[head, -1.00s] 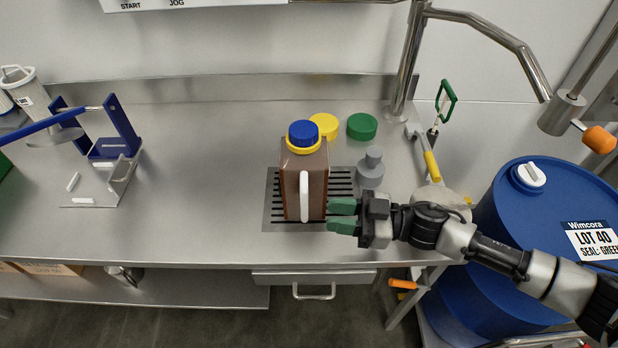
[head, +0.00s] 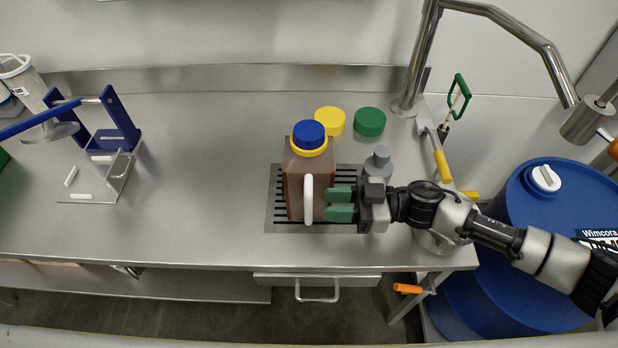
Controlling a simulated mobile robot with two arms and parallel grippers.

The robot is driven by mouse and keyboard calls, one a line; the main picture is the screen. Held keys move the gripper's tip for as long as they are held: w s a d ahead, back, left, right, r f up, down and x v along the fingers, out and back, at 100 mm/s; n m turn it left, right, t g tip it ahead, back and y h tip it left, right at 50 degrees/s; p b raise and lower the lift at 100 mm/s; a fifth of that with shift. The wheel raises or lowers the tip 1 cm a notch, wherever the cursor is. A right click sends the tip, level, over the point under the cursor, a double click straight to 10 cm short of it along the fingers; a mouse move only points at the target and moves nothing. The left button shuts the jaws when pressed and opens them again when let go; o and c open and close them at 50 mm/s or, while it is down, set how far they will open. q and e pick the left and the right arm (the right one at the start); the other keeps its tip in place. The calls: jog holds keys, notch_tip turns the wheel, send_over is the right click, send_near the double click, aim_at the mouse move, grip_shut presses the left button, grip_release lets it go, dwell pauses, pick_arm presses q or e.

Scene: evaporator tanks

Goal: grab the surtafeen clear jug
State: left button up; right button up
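The clear jug (head: 295,190) holds brown liquid and stands upright on the black-slotted drain grate (head: 272,222) in the bench. It has a blue cap (head: 309,134) over a yellow collar, and a white handle (head: 308,200) facing me. No name can be read on it. My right gripper (head: 328,205) comes in from the right, its two green fingers apart with a gap between them. The fingertips are close by the jug's right side, just right of the handle. I cannot tell whether they touch it. My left gripper is not in view.
A yellow lid (head: 330,121), a green lid (head: 370,121) and a grey bottle-shaped piece (head: 379,160) sit behind my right gripper. A tall metal faucet (head: 412,70) rises at the back. A blue drum (head: 540,270) stands right. The bench left of the jug is clear up to the blue-framed stand (head: 118,125).

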aim_at(309, 181)
jog(key=a, duration=0.3)
jog(key=shift+a, duration=0.15)
jog(key=shift+c, duration=0.2)
grip_shut()
dwell(1.0)
jog(key=shift+r, duration=0.3)
